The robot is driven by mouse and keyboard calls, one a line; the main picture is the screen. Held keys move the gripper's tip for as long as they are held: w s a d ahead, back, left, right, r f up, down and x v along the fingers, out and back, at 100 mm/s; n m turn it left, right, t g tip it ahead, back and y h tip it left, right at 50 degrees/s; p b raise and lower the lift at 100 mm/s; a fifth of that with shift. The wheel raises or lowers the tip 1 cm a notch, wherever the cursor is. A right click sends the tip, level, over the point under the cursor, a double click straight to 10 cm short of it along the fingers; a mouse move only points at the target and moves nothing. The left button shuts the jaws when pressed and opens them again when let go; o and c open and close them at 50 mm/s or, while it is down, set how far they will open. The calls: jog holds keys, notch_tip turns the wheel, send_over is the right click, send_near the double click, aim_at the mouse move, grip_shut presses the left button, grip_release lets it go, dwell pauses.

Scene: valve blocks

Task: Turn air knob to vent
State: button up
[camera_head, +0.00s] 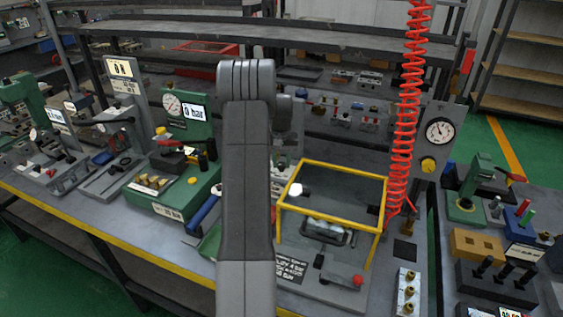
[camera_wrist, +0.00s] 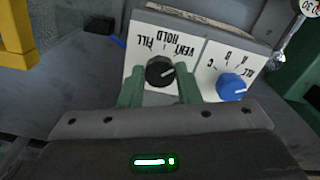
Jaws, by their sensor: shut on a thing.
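In the wrist view, the black air knob (camera_wrist: 159,72) sits on a white panel (camera_wrist: 140,55) with the words FILL, HOLD and VENT, upside down in this view. The knob's white pointer line lies on its right side and points rightward and slightly up, on the side of the VENT word. My gripper (camera_wrist: 161,77) has its two green fingers on either side of the knob and is shut on it. In the head view my arm covers the middle, and the gripper and knob are hidden behind it.
A blue knob (camera_wrist: 232,87) on a panel marked A, B, C and ALL stands close to the right finger. In the head view a yellow frame (camera_head: 333,172) stands right of my arm, with a red coiled hose (camera_head: 402,120) beside it.

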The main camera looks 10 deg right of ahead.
aim_at(281, 164)
dwell(0.4)
jog(key=o, duration=1)
notch_tip(281, 164, up, 14)
jog(key=shift+f+b, duration=0.1)
jog(key=shift+b, duration=0.6)
notch_tip(281, 164, down, 14)
jog(key=shift+r+p, duration=0.1)
jog(key=shift+p, duration=0.6)
jog(key=shift+r, duration=0.1)
